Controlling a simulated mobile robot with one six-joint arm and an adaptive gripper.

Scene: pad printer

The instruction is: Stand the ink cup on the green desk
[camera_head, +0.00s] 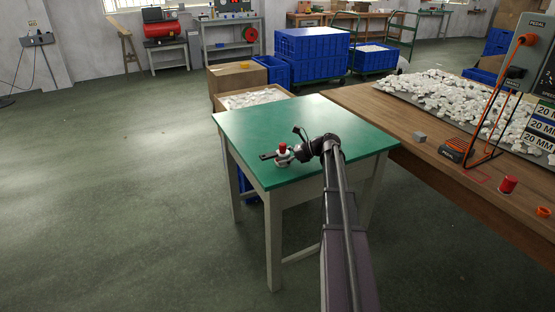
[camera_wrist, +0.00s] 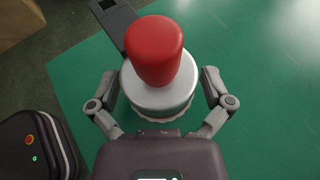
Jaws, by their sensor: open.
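The ink cup (camera_wrist: 155,50) has a red knob on a silver round body. In the head view the ink cup (camera_head: 283,155) stands upright on the green desk (camera_head: 300,118), near its front left edge. A dark flat bar with a square hole lies beside or under the cup; I cannot tell which. My gripper (camera_wrist: 168,88) is open, with one finger on each side of the silver body and small gaps visible. In the head view my gripper (camera_head: 292,154) reaches the cup from the right. The cup's underside is hidden.
A wooden bench (camera_head: 440,145) on the right holds a heap of white parts, a grey block (camera_head: 419,137) and a red cylinder (camera_head: 508,185). Cardboard boxes (camera_head: 238,78) and blue crates (camera_head: 312,45) stand behind the desk. The rest of the desk top is clear.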

